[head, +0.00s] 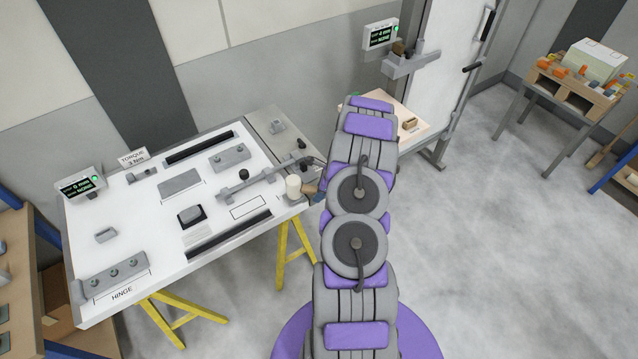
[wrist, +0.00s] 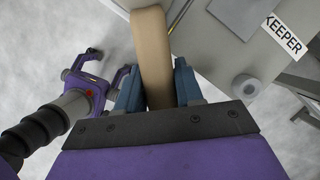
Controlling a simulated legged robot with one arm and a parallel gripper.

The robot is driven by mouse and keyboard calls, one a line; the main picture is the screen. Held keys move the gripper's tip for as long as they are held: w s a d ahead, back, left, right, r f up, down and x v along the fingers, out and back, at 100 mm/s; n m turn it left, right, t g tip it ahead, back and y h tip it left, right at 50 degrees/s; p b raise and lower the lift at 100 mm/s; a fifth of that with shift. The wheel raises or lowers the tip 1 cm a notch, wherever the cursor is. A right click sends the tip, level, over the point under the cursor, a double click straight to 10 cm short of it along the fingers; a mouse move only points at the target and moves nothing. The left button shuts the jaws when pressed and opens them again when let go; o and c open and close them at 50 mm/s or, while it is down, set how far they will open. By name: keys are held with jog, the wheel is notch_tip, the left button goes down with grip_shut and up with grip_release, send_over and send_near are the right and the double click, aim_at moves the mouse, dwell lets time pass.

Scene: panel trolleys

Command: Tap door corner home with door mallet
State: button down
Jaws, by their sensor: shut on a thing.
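My gripper (wrist: 158,82) is shut on the tan wooden handle of the door mallet (wrist: 150,35), with a blue finger on each side of it. In the head view the mallet's pale cylindrical head (head: 293,187) shows at the right edge of the white bench, left of my arm. I cannot tell whether the head touches the bench. My arm hides most of the gripper in the head view. The white door (head: 440,75) stands upright at the back right, apart from the mallet. I cannot tell which of its corners is the door corner.
The white bench (head: 160,215) carries grey hinge parts (head: 115,278), black strips and a display (head: 80,184). A small side table (head: 420,115) stands before the door. A KEEPER label (wrist: 283,35) shows in the wrist view. Open floor (head: 480,230) lies to the right.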

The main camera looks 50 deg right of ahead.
jog(key=shift+d, duration=0.15)
jog(key=shift+a+f, duration=0.35)
jog(key=shift+f, duration=0.1)
jog(key=shift+s, duration=0.1)
jog(key=shift+d+r+p, duration=0.1)
jog(key=shift+r+p, duration=0.35)
jog(key=shift+p, duration=0.15)
notch_tip(320, 180, up, 4)
jog(key=p, duration=0.3)
jog(key=shift+r, duration=0.15)
notch_tip(320, 180, up, 4)
jog(key=p, duration=0.4)
jog(key=shift+d, duration=0.1)
jog(key=shift+f, duration=0.2)
